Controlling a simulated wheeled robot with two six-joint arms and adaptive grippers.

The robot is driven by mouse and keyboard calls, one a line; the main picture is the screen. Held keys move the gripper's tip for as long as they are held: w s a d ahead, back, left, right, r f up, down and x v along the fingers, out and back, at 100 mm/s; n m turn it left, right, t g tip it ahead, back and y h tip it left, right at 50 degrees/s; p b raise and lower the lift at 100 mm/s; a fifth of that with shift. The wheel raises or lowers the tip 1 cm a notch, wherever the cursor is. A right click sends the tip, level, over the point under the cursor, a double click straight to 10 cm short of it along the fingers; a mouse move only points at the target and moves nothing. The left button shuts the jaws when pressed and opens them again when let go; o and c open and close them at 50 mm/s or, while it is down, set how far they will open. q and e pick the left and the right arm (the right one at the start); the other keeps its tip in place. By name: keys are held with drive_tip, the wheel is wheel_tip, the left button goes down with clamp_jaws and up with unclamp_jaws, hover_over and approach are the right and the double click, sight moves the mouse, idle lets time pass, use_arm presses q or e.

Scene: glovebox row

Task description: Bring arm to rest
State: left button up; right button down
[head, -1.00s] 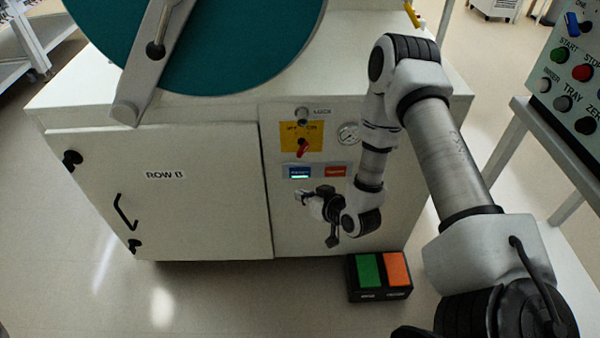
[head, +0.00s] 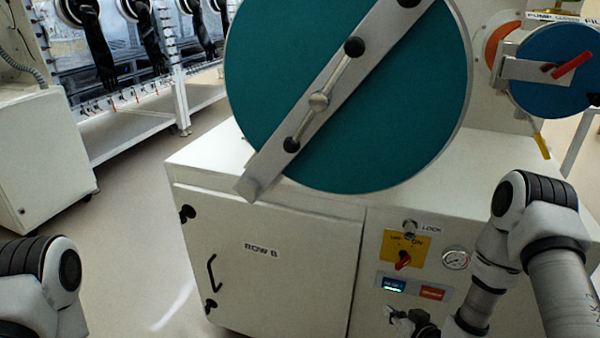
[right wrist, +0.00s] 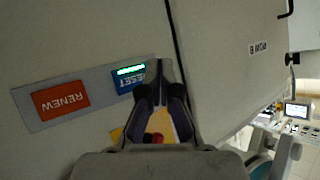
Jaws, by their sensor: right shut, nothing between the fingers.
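My right arm (head: 548,250) comes in at the lower right of the head view and reaches to the front panel of the white cabinet (head: 275,285). My right gripper (head: 398,318) is at the bottom edge there, just below a small lit blue display (head: 393,285). In the right wrist view its fingers (right wrist: 160,88) are shut with nothing between them. They overlap the panel beside the blue display (right wrist: 129,77); whether they touch it, I cannot tell. My left arm (head: 45,280) shows only as a link at the lower left, its gripper out of view.
A red RENEW button (right wrist: 60,100), a yellow plate with a red switch (head: 403,260) and a gauge (head: 456,258) are on the panel. A large teal round door (head: 390,120) stands above. Open floor (head: 130,220) lies left of the cabinet.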

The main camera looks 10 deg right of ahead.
drive_tip(key=s+a+f+n+g, duration=0.2)
drive_tip(key=s+a+f+g, duration=0.4)
drive_tip(key=s+a+f, duration=0.45)
drive_tip(key=s+d+g+h, duration=0.15)
drive_tip(key=s+g, duration=0.35)
drive_tip(key=s, duration=0.9)
wheel_tip(320, 180, up, 15)
drive_tip(key=s+d+m+g+p, duration=0.1)
drive_tip(key=p, duration=1.3)
drive_tip(key=shift+s+p, duration=0.25)
drive_tip(key=shift+p, duration=0.1)
drive_tip(key=shift+d, duration=0.1)
